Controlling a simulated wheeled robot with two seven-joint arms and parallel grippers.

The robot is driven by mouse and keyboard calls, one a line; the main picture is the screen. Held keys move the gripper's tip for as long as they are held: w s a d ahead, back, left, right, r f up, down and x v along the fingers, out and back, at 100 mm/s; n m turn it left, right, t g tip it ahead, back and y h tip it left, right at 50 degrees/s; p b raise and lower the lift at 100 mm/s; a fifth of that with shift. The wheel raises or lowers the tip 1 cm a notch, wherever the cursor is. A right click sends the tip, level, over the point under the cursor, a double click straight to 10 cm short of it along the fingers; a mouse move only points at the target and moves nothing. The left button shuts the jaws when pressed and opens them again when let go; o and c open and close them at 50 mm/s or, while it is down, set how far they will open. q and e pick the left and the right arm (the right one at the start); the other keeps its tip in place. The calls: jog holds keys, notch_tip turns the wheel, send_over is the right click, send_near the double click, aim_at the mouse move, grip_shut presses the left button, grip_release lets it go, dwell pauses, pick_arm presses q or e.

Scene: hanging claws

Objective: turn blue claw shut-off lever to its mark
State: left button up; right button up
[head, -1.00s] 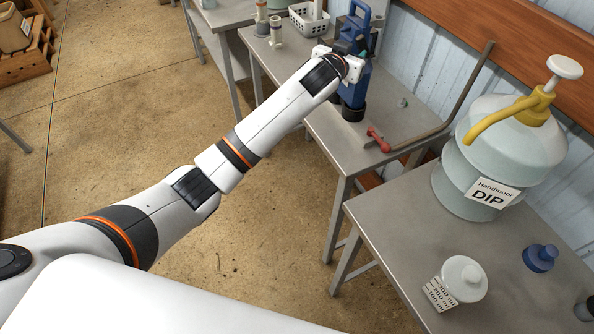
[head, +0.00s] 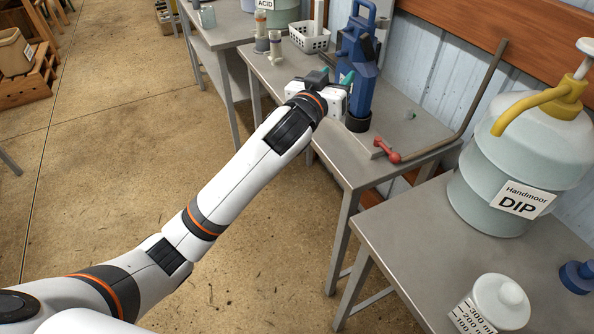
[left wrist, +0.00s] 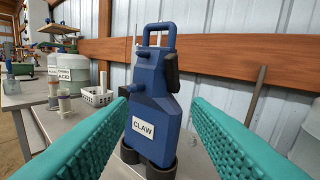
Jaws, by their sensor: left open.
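The blue claw (head: 360,60) stands upright on the grey metal table, with a loop handle on top. In the left wrist view the claw (left wrist: 152,82) faces me with a white CLAW label, and a dark lever-like part (left wrist: 171,72) sits high on its right side. I cannot make out a mark for it. My left gripper (head: 336,77) is in front of the claw, apart from it. Its teal fingers (left wrist: 160,104) are spread wide with nothing between them, framing the claw in the left wrist view. My right gripper is not in view.
A large DIP jug (head: 510,170) stands on the nearer table. Open floor lies left.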

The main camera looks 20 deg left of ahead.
pick_arm(q)
jog(key=s+a+f+g+y, duration=0.1)
jog(key=s+a+f+g, duration=0.1)
jog(key=s+f, duration=0.4)
jog(key=s+a+f+g+y, duration=0.1)
jog(key=s+a+f+g, duration=0.1)
jog(key=s+f, duration=0.4)
notch_tip(320, 180, down, 4)
jog(key=shift+r+n+g, duration=0.2)
jog(key=shift+n+g, duration=0.1)
jog(key=shift+g, duration=0.1)
jog(key=shift+w+a, duration=0.1)
jog(key=shift+c, duration=0.2)
